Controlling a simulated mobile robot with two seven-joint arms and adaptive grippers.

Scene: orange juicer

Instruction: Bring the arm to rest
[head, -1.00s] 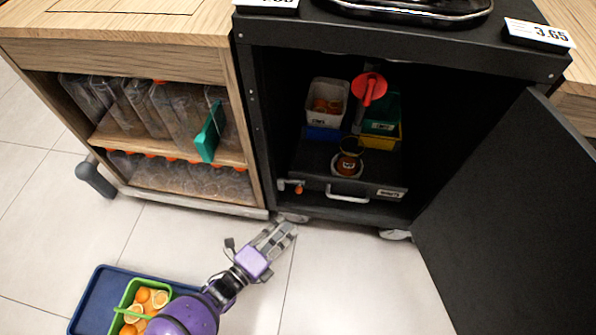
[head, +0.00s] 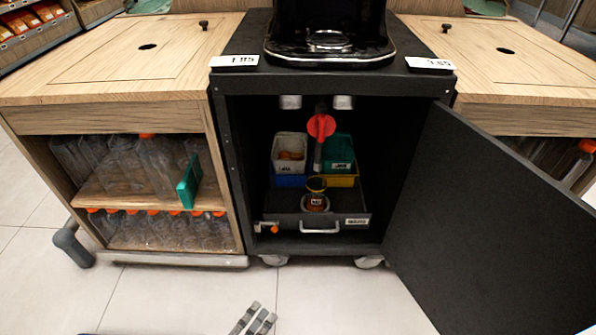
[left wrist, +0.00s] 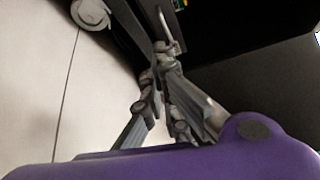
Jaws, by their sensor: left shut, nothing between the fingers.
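My left gripper (head: 254,318) shows at the bottom edge of the head view, with only its grey fingers in the picture. It is low over the tiled floor, in front of the black cabinet (head: 233,180), and touches nothing that I can see. In the left wrist view the fingers of my left gripper (left wrist: 160,85) are shut with nothing between them. The purple wrist fills the bottom of that view. My right gripper is in neither view.
The cabinet's black door (head: 490,220) stands open to the right. Inside are a drawer tray (head: 350,212), bins and a red-headed tool (head: 320,127). A wooden shelf unit (head: 110,120) with bottles stands at left. The floor (head: 190,290) in front is clear.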

